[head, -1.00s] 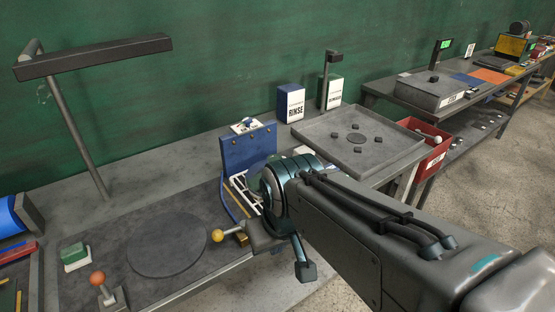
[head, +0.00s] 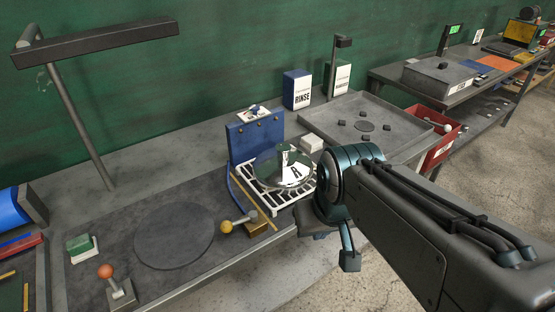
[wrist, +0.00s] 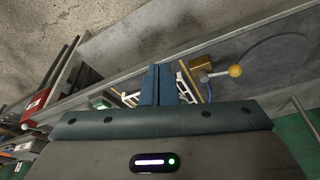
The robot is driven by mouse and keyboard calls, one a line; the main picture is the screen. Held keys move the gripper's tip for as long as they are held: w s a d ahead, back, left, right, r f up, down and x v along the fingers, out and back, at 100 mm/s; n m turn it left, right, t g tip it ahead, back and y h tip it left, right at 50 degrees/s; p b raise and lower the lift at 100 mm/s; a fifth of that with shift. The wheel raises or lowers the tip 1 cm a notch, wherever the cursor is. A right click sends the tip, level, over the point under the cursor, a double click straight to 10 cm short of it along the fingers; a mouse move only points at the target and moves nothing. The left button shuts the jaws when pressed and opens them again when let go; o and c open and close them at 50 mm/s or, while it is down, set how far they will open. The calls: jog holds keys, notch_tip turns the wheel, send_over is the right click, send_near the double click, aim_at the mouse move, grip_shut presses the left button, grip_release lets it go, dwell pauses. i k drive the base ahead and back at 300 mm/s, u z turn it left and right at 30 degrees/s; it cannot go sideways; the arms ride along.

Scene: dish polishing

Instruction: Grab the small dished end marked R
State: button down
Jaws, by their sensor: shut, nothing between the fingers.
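A small shiny dished end (head: 268,172) with a white label sits on a white wire rack (head: 282,198) in the head view. The black letter on the label looks like an R or an A. My arm is to the right of the rack in the head view, and the fingertips cannot be made out there. In the wrist view my gripper (wrist: 157,70) has its two blue fingers pressed together with nothing between them. Parts of the white rack show on both sides of the fingers; the dished end is mostly hidden there.
A blue upright panel (head: 254,137) stands behind the rack. A lever with a yellow knob (head: 227,227) is close on its left, beside a round dark pad (head: 175,236). A grey tray (head: 390,115) and a red bin (head: 447,137) lie to the right.

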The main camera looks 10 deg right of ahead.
aim_at(283, 169)
jog(key=z, duration=2)
jog(key=i, duration=1.05)
jog(key=u, duration=3.3)
jog(key=i, duration=0.5)
jog(key=u, duration=0.05)
